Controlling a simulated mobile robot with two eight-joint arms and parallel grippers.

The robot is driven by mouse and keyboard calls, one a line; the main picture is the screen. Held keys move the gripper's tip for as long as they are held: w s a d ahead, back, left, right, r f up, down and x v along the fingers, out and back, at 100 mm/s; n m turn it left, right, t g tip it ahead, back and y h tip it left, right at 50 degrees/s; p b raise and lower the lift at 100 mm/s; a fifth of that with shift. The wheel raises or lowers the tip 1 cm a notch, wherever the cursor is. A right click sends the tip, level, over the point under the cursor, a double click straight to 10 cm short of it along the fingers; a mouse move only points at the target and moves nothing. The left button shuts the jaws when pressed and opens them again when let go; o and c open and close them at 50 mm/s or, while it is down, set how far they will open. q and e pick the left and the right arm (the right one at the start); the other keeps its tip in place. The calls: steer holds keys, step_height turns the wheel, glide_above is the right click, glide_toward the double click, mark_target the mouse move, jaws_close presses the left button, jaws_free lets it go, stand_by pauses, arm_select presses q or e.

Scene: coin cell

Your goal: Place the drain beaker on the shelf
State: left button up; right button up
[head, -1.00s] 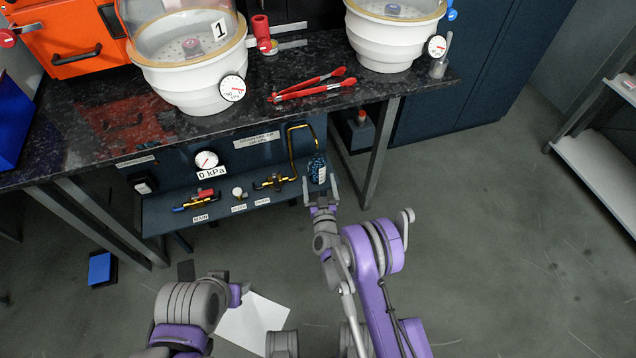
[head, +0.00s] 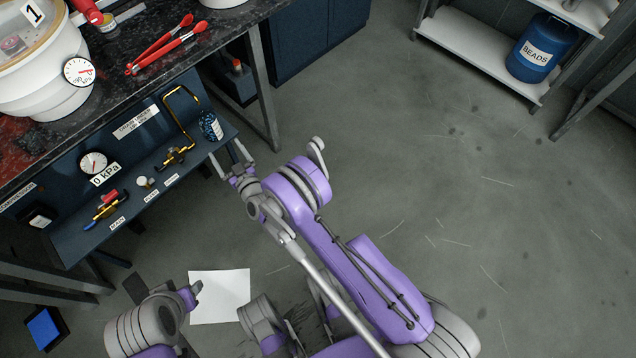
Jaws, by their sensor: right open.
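The drain beaker (head: 211,126) is a small clear vessel with dark blue contents and a white label. It stands upright at the right end of a dark blue ledge (head: 150,205) under the bench, below a bent brass pipe. My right gripper (head: 229,156) is open and empty, just below and right of the beaker in the picture, apart from it. My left gripper (head: 192,294) is low at the left over the floor; its fingers are too hidden to read. A white shelf unit (head: 475,50) stands at the upper right.
A blue BEADS drum (head: 541,48) stands on the white shelf, with bare board to its left. The black bench (head: 110,105) carries red tongs (head: 165,45) and a white vessel. A table leg (head: 264,100) stands right of the beaker. Open floor lies between bench and shelf.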

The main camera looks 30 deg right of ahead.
step_height(320, 180, up, 10)
steer(key=d+g+y, duration=0.1)
steer(key=d+g, duration=0.1)
steer(key=g, duration=0.1)
steer(key=s+d+r+g, duration=0.4)
steer(key=s+d+r, duration=0.1)
steer(key=s+r, duration=0.35)
steer(key=s+d+g+h, duration=0.1)
steer(key=s+d+g, duration=0.2)
steer(key=s, duration=1.2)
steer(key=s+d+m+g+h, duration=0.1)
steer(key=s+d, duration=0.5)
steer(key=s, duration=1)
steer(key=shift+s+d+f+g+h, duration=0.2)
steer(key=shift+s+d+g+h, duration=0.3)
steer(key=shift+g, duration=0.7)
steer(key=shift+w+a, duration=0.15)
steer(key=shift+w, duration=0.1)
